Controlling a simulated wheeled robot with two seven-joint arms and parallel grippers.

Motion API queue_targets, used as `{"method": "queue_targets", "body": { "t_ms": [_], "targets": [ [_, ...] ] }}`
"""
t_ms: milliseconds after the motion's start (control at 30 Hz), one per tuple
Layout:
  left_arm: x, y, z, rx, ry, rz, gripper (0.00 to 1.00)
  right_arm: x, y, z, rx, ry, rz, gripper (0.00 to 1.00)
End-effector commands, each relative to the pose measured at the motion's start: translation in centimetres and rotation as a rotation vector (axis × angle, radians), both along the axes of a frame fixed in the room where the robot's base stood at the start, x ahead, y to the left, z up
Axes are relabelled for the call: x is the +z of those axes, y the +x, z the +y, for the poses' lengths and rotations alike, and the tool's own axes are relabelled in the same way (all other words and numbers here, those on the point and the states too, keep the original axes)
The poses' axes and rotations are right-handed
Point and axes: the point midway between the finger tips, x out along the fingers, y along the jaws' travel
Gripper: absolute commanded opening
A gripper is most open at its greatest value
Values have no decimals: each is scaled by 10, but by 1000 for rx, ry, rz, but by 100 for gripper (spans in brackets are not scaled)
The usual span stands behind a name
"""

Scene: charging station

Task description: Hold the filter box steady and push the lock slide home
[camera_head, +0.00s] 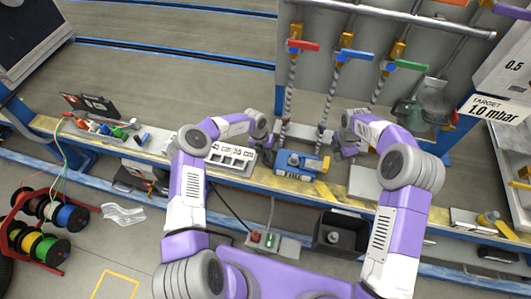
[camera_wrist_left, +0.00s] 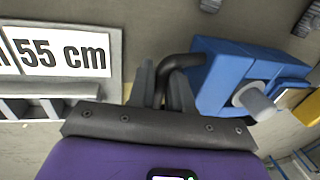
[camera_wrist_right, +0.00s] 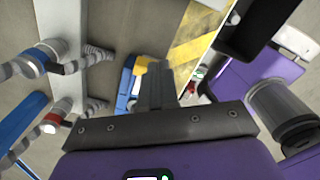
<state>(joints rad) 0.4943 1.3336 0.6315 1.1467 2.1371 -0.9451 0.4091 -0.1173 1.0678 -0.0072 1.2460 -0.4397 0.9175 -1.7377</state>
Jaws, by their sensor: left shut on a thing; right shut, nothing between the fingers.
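The filter box (camera_head: 296,162) is a blue block on the workbench, between my two grippers. It also shows in the left wrist view (camera_wrist_left: 232,78), with a black curved handle (camera_wrist_left: 180,64) on its side. My left gripper (camera_head: 270,145) is shut on that handle. A yellow piece, apparently the lock slide (camera_head: 326,164), is at the box's right end; it shows in the right wrist view (camera_wrist_right: 139,66) just left of the fingers. My right gripper (camera_head: 338,153) is shut and empty, close beside the slide. I cannot tell whether it touches it.
A white labelled tray (camera_head: 231,154) lies left of the box. Hoses with a red (camera_head: 303,45), a blue (camera_head: 355,54) and a green valve handle (camera_head: 409,65) hang behind. A black bin (camera_head: 333,237) stands in front, below the bench edge.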

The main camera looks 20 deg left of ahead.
Motion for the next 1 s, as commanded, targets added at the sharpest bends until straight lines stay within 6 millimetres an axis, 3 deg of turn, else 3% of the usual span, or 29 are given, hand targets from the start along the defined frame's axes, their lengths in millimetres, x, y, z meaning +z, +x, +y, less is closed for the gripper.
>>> {"method": "queue_targets", "body": {
  "t_ms": [500,1000],
  "targets": [
    [0,0,0,0,0,0,0,-66,0,-1,-4,3,2,0],
    [0,0,0,0,0,-1,0,-75,0,0,-4,3,1,0]
  ]
}}
